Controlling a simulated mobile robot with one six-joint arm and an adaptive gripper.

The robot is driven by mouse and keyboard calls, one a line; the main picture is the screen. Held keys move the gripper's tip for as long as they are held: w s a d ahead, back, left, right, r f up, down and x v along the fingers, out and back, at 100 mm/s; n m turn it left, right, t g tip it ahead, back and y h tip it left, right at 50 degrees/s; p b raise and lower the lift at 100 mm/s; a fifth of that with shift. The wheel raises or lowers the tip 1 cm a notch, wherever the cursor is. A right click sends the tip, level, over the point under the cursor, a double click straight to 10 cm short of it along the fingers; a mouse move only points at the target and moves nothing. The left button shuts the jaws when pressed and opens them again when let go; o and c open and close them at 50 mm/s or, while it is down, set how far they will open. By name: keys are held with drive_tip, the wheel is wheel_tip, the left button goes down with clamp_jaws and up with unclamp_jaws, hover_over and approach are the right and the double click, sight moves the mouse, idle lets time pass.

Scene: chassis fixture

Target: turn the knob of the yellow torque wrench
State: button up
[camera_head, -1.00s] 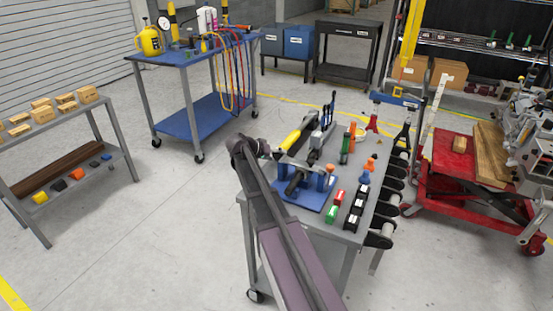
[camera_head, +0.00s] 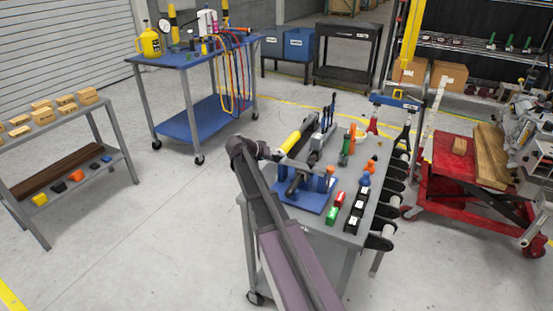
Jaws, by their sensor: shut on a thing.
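The yellow torque wrench (camera_head: 291,141) lies slanted over the back left of the grey cart, its handle end pointing down-left toward my arm. My gripper (camera_head: 275,155) is at that lower end of the handle, small and dark in the picture. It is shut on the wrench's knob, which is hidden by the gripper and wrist. The finger contact is too small to make out. My arm rises from the bottom of the picture and bends at the upper left corner of the cart.
A blue fixture (camera_head: 308,200) stands on the cart just in front of the wrench. Green, red and black blocks (camera_head: 354,209) and orange and blue pieces (camera_head: 366,173) lie to its right. A red lift cart (camera_head: 455,166) stands farther right. The floor left of the cart is clear.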

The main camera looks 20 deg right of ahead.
drive_tip(key=shift+f, duration=0.1)
drive_tip(key=n+h+b, duration=0.1)
drive_tip(key=b, duration=0.1)
drive_tip(key=n+g+h+b, duration=0.1)
drive_tip(key=g+h+b, duration=0.1)
drive_tip(key=b, duration=0.1)
drive_tip(key=shift+w+f+n+b, duration=0.1)
drive_tip(key=shift+f+n+b, duration=0.2)
drive_tip(key=shift+n, duration=0.1)
drive_tip(key=shift+r+n+g+h+b, duration=0.1)
drive_tip(key=shift+n+g+h+b, duration=0.3)
drive_tip(key=shift+n+h+b, duration=0.6)
drive_tip(key=shift+r+n+h+b, duration=0.2)
drive_tip(key=shift+n+h+b, duration=0.15)
drive_tip(key=shift+b, duration=0.6)
drive_tip(key=o, duration=1.2)
drive_tip(key=shift+c, duration=0.2)
